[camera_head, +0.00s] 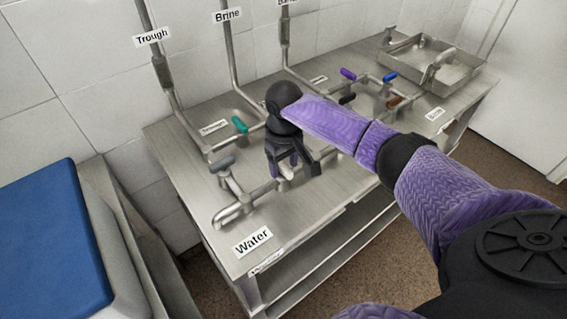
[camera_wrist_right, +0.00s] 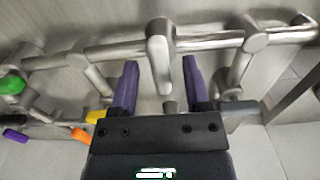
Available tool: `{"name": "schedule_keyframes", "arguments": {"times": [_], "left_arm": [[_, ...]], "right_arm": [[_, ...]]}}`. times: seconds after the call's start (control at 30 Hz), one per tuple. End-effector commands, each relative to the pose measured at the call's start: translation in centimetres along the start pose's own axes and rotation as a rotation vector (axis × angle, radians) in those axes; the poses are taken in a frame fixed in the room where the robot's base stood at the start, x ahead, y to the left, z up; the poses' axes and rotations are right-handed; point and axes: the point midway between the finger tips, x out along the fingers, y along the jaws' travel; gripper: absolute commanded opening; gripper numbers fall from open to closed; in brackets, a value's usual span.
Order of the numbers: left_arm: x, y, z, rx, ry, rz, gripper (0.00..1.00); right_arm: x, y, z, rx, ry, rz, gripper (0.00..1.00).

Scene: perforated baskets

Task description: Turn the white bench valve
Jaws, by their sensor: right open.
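The white bench valve has a pale lever handle on a metal pipe above the steel bench. In the right wrist view the white lever (camera_wrist_right: 158,66) hangs from its round pipe joint, between the two purple fingertips sideways. A gap shows on both sides. My right gripper (camera_wrist_right: 160,80) is open around or just short of the lever; the exact depth is unclear. In the head view my right gripper (camera_head: 291,160) points down over the pipe, and only a bit of the white lever (camera_head: 287,173) shows below it. My left gripper is not in view.
Near the gripper are a green valve handle (camera_head: 239,125) and a grey one (camera_head: 222,162). Purple (camera_head: 348,74), blue (camera_head: 389,77) and brown (camera_head: 396,101) handles lie farther right, before a steel sink (camera_head: 462,70). A blue-topped box (camera_head: 45,240) stands at left.

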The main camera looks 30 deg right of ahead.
Motion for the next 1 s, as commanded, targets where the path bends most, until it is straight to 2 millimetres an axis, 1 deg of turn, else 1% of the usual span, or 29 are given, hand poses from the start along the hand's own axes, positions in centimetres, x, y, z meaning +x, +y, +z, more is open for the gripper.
{"name": "schedule_keyframes", "arguments": {"times": [0.03, 0.07, 0.1, 0.17, 0.2, 0.27, 0.3, 0.33, 0.73, 0.87, 1.0], "left_arm": [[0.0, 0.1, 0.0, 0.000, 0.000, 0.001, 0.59], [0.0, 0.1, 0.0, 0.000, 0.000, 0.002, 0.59], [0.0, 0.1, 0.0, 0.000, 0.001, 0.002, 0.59], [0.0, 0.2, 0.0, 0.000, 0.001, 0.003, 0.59], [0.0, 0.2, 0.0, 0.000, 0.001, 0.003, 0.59], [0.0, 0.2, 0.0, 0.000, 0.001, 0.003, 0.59], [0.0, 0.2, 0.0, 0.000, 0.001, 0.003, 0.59], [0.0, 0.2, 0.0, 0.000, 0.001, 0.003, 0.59], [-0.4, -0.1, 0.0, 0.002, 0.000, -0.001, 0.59], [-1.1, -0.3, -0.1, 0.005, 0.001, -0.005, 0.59], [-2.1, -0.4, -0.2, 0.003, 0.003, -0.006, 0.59]], "right_arm": [[0.0, 0.0, 0.0, 0.000, 0.000, 0.000, 0.60], [0.0, 0.0, 0.0, 0.000, 0.000, 0.000, 0.58], [-0.1, 0.0, 0.0, 0.000, 0.000, 0.000, 0.50], [-0.1, 0.0, 0.0, -0.001, 0.000, 0.000, 0.37], [-0.1, 0.0, 0.0, -0.001, 0.000, 0.000, 0.29], [-0.1, 0.0, 0.0, -0.001, 0.000, 0.000, 0.16], [-0.1, 0.0, 0.0, -0.001, 0.000, 0.000, 0.07], [-0.1, 0.0, 0.0, -0.001, 0.000, 0.000, 0.01], [-0.2, 0.0, 0.0, -0.023, 0.000, 0.000, 0.00], [-0.3, 0.0, 0.0, -0.075, 0.000, 0.000, 0.00], [-0.5, 0.0, 0.0, -0.169, 0.000, -0.001, 0.00]]}}
